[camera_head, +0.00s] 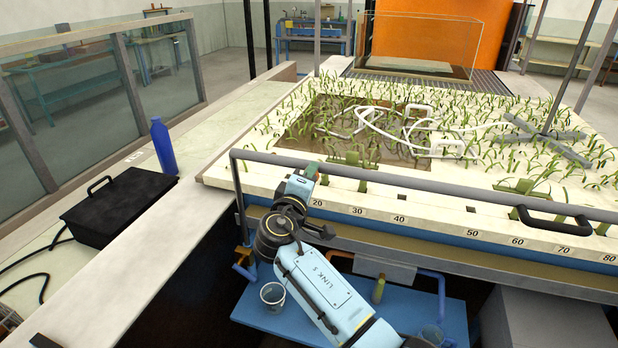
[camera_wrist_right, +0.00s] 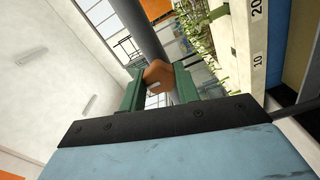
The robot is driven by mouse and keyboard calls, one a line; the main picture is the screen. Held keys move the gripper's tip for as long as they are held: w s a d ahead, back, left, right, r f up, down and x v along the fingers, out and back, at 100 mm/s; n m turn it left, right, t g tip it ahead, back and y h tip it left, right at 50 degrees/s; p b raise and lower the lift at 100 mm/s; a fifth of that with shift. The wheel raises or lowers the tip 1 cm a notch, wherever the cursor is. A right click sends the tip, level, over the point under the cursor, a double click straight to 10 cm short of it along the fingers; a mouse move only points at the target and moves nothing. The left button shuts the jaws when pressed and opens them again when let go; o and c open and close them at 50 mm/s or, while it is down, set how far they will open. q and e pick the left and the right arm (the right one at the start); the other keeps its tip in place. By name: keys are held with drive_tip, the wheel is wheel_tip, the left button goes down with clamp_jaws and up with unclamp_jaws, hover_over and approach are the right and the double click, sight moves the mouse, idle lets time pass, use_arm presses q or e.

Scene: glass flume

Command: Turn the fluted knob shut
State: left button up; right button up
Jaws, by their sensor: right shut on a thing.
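The fluted knob (camera_wrist_right: 157,76) is a small orange-brown piece, seen between the fingers in the right wrist view. My right gripper (camera_wrist_right: 160,84) has green fingers on either side of it and is shut on it. In the head view my right gripper (camera_head: 309,171) is at the near left corner of the planted bed, by the grey rail. The knob is hidden or too small to make out there. How far it is turned cannot be told. My left gripper is not in view.
A grey rail (camera_head: 440,188) runs along the front of the planted bed (camera_head: 228,178). Below it a blue shelf (camera_head: 250,311) holds a white cup (camera_head: 272,296). A blue bottle (camera_head: 163,147) and black case (camera_head: 120,206) stand on the left ledge. White hose (camera_head: 374,127) lies among the plants.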

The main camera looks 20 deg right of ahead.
drive_tip(key=o, duration=1)
drive_tip(key=shift+c, duration=0.2)
drive_tip(key=b+v, duration=0.2)
drive_tip(key=v, duration=1.1)
drive_tip(key=shift+s+a+f, duration=0.1)
drive_tip(key=shift+a, duration=0.05)
